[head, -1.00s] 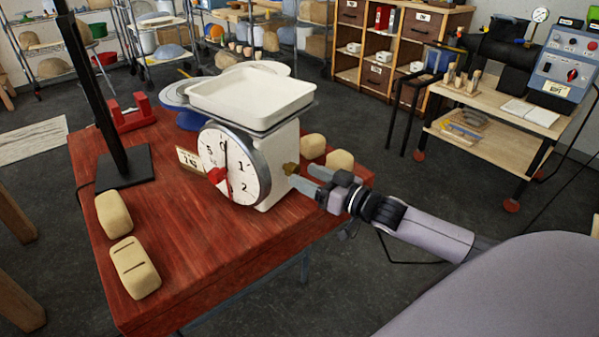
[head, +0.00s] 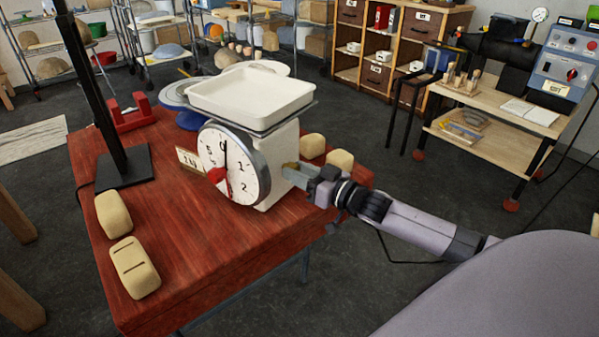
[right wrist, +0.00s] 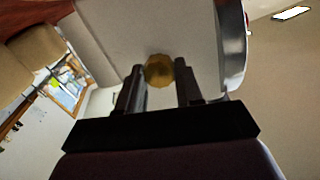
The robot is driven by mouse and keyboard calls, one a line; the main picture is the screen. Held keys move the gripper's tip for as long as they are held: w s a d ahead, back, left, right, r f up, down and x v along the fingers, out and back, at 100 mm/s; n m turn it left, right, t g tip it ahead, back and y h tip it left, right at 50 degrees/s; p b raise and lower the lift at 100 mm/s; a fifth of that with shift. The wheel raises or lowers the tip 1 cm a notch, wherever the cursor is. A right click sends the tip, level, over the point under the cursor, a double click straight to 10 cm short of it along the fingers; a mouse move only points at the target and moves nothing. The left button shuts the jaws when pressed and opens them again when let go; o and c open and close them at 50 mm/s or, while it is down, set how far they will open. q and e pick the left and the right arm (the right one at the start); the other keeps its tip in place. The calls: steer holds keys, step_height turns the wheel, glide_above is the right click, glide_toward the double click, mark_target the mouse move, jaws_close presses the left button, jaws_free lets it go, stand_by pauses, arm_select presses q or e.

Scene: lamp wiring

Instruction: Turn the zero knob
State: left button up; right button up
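The kitchen-type scale (head: 278,180) stands on the red wooden table, with a round white dial (head: 228,165) and a red pointer. The brass-coloured zero knob (right wrist: 159,70) is on the side of the scale's white body. In the right wrist view it lies between my two dark fingertips, with a gap to each finger. My right gripper (head: 294,172) is open at the scale's right side; it also shows in the right wrist view (right wrist: 158,82). In the head view its fingers mostly hide the knob. My left gripper is not in view.
An empty white tray (head: 250,95) sits on top of the scale. Tan blocks (head: 340,160) lie close behind my right gripper, and more (head: 135,268) lie at the table's left. A small card (head: 188,158) and a black post (head: 125,168) stand left of the scale. The table's front is clear.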

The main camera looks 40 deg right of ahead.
steer(key=n, duration=1.2)
steer(key=shift+f, duration=0.15)
steer(key=shift+n+b, duration=0.65)
steer(key=shift+n, duration=1.25)
steer(key=o, duration=1)
steer(key=shift+a, duration=0.1)
steer(key=shift+o, duration=0.2)
